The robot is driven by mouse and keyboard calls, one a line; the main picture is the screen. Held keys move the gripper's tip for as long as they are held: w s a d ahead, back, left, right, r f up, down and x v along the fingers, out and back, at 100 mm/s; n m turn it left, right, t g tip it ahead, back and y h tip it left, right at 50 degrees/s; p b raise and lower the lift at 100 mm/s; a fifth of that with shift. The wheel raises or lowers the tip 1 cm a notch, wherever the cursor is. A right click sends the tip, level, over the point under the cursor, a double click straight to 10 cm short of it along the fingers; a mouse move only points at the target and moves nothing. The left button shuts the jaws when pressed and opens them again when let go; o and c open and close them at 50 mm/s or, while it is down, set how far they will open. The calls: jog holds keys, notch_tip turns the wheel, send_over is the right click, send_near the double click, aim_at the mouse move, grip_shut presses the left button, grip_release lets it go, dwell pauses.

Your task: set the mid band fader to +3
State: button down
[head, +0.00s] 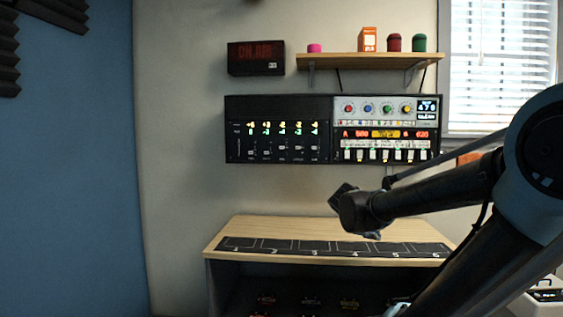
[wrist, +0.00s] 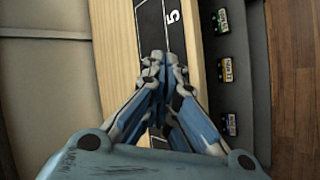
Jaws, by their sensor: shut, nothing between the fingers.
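The fader panel (head: 277,146) is the black left half of the wall-mounted rack. It has several vertical faders in a row, with small lit yellow and green readouts above them. The labels and fader values are too small to read, so I cannot tell which is the mid band. My gripper (head: 345,193) is below the rack's right half and above the desk, apart from the panel. In the wrist view my gripper (wrist: 163,62) is shut and empty, its fingertips together over the desk's numbered strip.
The wooden desk (head: 240,232) carries a black numbered strip (head: 300,247). The rack's right half (head: 386,110) has coloured knobs and switches. A wooden shelf (head: 365,62) holds small items above, beside a dark lit sign (head: 256,58). Wall between rack and desk is clear at left.

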jog(key=w+a+r+n+t+h, duration=0.1)
jog(key=w+a+r+n+t, duration=0.5)
jog(key=w+r, duration=0.4)
jog(key=n+t+y, duration=0.7)
jog(key=n, duration=1.1)
send_near(282, 147)
notch_tip(282, 147, down, 5)
jog(key=x, duration=0.8)
jog(key=shift+w+a+r, duration=0.15)
jog(key=shift+w+r, duration=0.1)
jog(key=shift+r, duration=0.2)
jog(key=shift+r, duration=0.1)
jog(key=shift+r, duration=2.1)
